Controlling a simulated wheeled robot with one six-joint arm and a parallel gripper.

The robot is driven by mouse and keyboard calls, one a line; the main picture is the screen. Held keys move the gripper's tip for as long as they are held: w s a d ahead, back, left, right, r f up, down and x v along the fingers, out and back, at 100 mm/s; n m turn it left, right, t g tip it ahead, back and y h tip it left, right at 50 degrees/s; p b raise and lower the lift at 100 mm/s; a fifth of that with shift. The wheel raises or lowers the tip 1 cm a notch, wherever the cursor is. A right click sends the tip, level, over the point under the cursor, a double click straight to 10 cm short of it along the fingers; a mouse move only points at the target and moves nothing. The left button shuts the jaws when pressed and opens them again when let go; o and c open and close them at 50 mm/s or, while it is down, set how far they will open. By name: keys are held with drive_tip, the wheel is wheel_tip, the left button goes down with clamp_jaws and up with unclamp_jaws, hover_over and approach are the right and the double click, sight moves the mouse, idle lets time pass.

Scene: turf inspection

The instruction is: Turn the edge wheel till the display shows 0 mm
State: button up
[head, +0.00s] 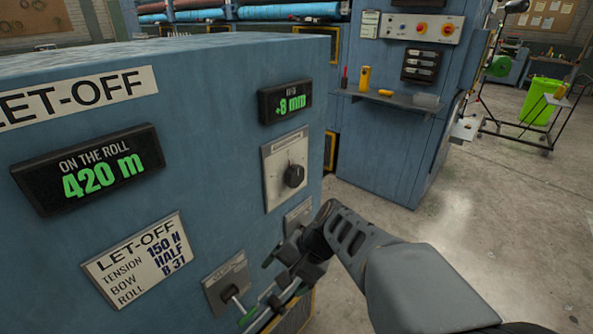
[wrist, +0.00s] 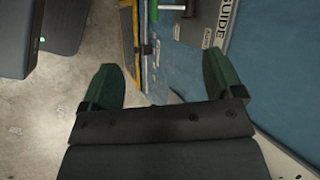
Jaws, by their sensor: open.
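The display (head: 285,101) on the blue machine's front reads 8 mm in green, with a small sign before it that looks like a plus. Below it is a pale plate (head: 272,185) with a black knob (head: 294,175); I cannot tell whether this is the edge wheel. My gripper (head: 257,288) is open in front of the machine's lower right, apart from that knob. It partly hides a lower plate (head: 298,215). In the wrist view my gripper (wrist: 162,77) has its green fingers spread with nothing held between them. A plate marked GUIDE (wrist: 206,22) lies beyond the right finger.
A lever plate (head: 227,286) is close left of my gripper. Another display (head: 90,170) reads 420 m above a let-off card (head: 141,259). A second blue cabinet with a shelf (head: 390,98) stands behind. The floor (head: 500,230) at right is open.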

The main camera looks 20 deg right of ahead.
drive_tip(key=shift+o, duration=0.6)
drive_tip(key=w+d+r+m+t+y+p, duration=0.1)
drive_tip(key=w+d+r+m+t+y, duration=0.2)
drive_tip(key=m, duration=0.4)
drive_tip(key=shift+w+d+r+t, duration=0.25)
drive_tip(key=shift+w+r+t, duration=0.15)
drive_tip(key=shift+w, duration=0.3)
drive_tip(key=m+t+h+p, duration=0.2)
drive_tip(key=m+t, duration=0.8)
drive_tip(key=m, duration=0.1)
approach(298, 178)
drive_tip(key=p+x, duration=0.2)
drive_tip(key=x, duration=0.9)
drive_tip(key=shift+w+a+r, duration=0.15)
drive_tip(key=shift+r, duration=0.05)
drive_tip(key=c, duration=0.9)
drive_tip(key=shift+f, duration=0.15)
